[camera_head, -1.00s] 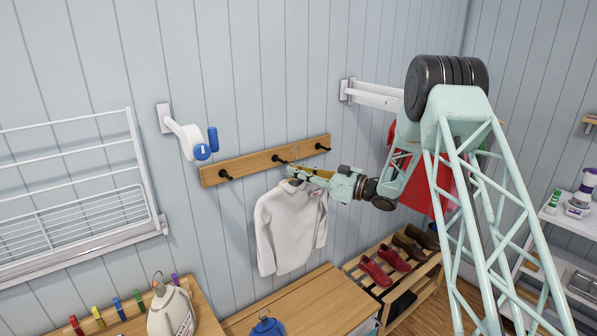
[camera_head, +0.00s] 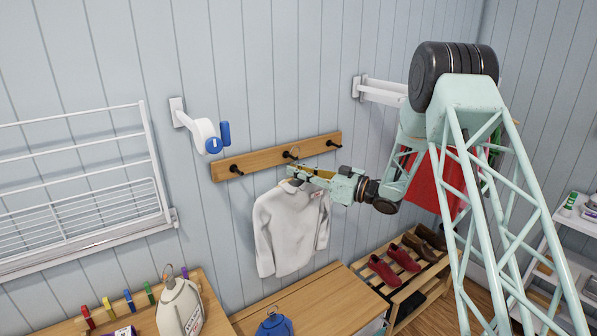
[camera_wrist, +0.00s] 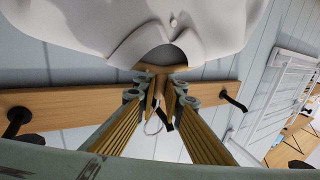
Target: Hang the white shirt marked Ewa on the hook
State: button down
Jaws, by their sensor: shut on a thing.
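The white shirt (camera_head: 287,232) hangs upright from a hanger in front of the wall, below the wooden hook rail (camera_head: 262,158). A small mark shows on its chest, too small to read. My gripper (camera_head: 292,171) is shut on the hanger, just under the shirt's hanger loop. In the wrist view, my gripper (camera_wrist: 160,85) has its fingers around the hanger's wooden neck (camera_wrist: 160,69), with the shirt (camera_wrist: 195,25) above in the picture. The wire loop (camera_wrist: 153,124) lies close beside the black middle hook (camera_wrist: 168,124); I cannot tell whether it is over it.
The left hook (camera_head: 236,169) and right hook (camera_head: 331,143) are empty. A white and blue wall device (camera_head: 207,137) is left of the rail. A wooden cabinet top (camera_head: 305,300) lies below the shirt. A folding rack (camera_head: 85,190) is at left, a shoe rack (camera_head: 408,270) at right.

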jog(key=shift+s+a, duration=0.15)
jog(key=shift+a, duration=0.05)
jog(key=shift+s+a+f+b, duration=0.2)
jog(key=shift+f+b, duration=0.15)
jog(key=shift+f, duration=0.3)
jog(key=shift+s+a+f+b, duration=0.15)
jog(key=shift+f+b, duration=0.2)
jog(key=shift+f, duration=0.25)
dwell(0.6)
jog(key=shift+w, duration=0.1)
jog(key=c, duration=2.6)
grip_release()
jog(key=shift+c, duration=0.2)
jog(key=shift+d, duration=0.1)
jog(key=v, duration=1.2)
jog(key=shift+w+r, duration=0.1)
